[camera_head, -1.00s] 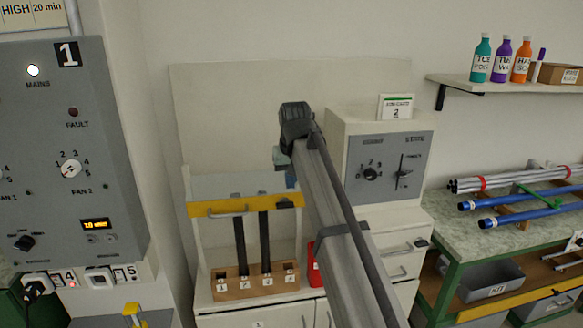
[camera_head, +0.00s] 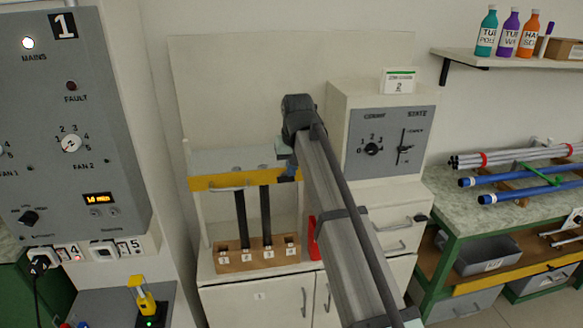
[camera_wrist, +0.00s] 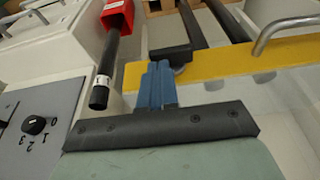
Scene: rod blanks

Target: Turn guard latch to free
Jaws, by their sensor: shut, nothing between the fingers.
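The guard is a clear panel with a yellow bar (camera_head: 215,183) and a metal handle, in front of a wooden rack. The yellow bar also shows in the wrist view (camera_wrist: 225,66). My gripper (camera_head: 288,174) is at the right end of this bar. In the wrist view its blue fingers (camera_wrist: 158,85) are shut together with nothing between them, and their tips overlap the bar's end. A small grey rounded piece (camera_wrist: 181,70) shows beside the fingertips; it may be the latch, mostly hidden. I cannot tell whether the fingers touch it, or how it is turned.
Dark rods (camera_head: 266,215) stand in a wooden block (camera_head: 240,262) under the guard. A red holder (camera_wrist: 117,15) with a dark rod (camera_wrist: 104,80) is close to the fingers. A grey dial panel (camera_head: 388,142) stands right; a control panel (camera_head: 75,120) stands left.

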